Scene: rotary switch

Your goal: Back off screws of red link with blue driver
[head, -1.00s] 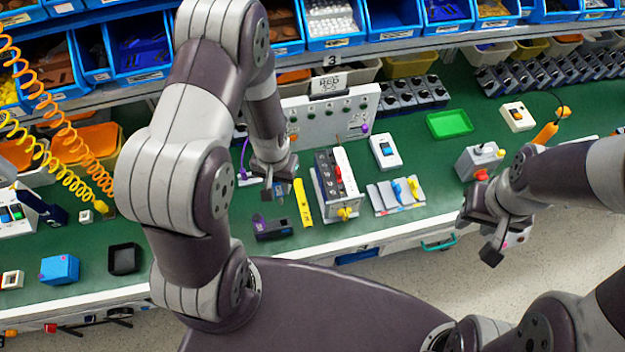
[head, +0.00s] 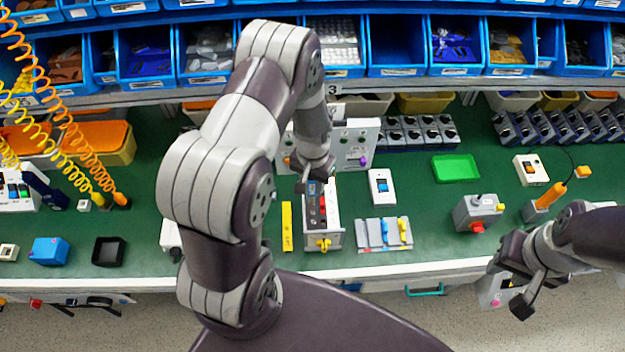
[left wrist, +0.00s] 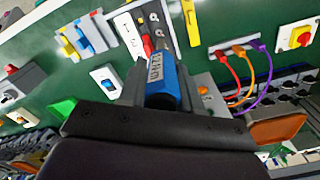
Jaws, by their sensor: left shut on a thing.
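My left gripper (head: 306,182) is shut on the blue driver (left wrist: 163,82), which shows marked with a torque figure in the left wrist view. The driver points at the grey terminal block (head: 332,222), at the end away from the yellow knob (head: 323,243). The red link (head: 323,204) lies on the block's top and also shows in the left wrist view (left wrist: 146,45), beside the driver's front end. I cannot tell whether the tip touches a screw.
A yellow bar (head: 287,227) lies left of the block. A white switch box (head: 381,187) and a grey plate with coloured levers (head: 384,234) are to its right. A panel with sockets (head: 358,140) stands behind. A green tray (head: 455,168) lies further right.

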